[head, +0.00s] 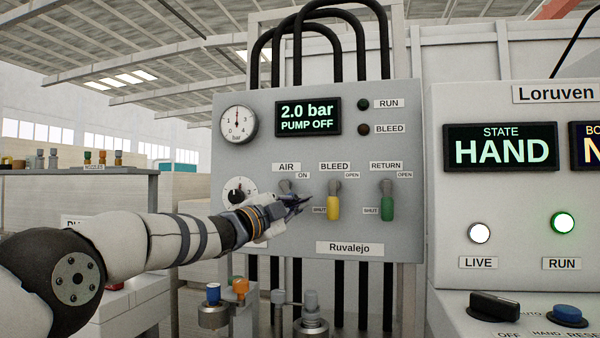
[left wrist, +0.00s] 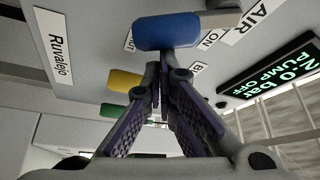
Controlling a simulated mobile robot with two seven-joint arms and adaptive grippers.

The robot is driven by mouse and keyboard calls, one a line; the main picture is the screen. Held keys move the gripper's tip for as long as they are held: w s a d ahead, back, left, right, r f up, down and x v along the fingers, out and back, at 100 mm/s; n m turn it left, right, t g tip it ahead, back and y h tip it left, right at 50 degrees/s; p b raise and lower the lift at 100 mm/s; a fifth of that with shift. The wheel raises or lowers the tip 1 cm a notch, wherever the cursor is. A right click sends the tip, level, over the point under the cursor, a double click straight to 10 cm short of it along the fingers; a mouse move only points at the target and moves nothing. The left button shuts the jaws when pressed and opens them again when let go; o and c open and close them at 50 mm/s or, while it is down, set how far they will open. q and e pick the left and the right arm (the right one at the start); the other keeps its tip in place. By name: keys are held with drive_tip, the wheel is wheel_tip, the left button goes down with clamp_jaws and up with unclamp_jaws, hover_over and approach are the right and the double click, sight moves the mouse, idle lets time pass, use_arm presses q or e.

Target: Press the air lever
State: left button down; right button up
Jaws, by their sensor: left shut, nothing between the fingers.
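The air lever (head: 286,186) is under the AIR label on the grey Ruvalejo panel (head: 260,162). In the head view my gripper hides its handle; in the left wrist view the blue handle (left wrist: 166,31) shows just beyond my fingertips. My left gripper (head: 303,201) is shut and empty, in front of the panel between the air and bleed levers. Its fingers (left wrist: 158,78) meet in the left wrist view. I cannot tell if they touch the blue handle. The display (head: 308,116) reads 2.0 bar, PUMP OFF. My right gripper is not in view.
The yellow bleed lever (head: 333,204) hangs down close to the right of my fingertips, with the green return lever (head: 387,208) further right. A control console (head: 510,210) showing HAND stands at the right. Suction fittings (head: 240,288) stand below the panel.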

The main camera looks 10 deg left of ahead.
use_arm(q)
drive_tip(key=a+f+m+g, duration=0.1)
drive_tip(key=m, duration=0.1)
drive_tip(key=a+m+g, duration=0.1)
drive_tip(key=m, duration=0.1)
drive_tip(key=shift+w+a+f, duration=0.1)
drive_tip(key=shift+w+f, duration=0.05)
drive_tip(key=shift+f, duration=0.25)
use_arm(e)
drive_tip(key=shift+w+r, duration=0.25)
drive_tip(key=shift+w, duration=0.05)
use_arm(q)
drive_tip(key=shift+a, duration=0.15)
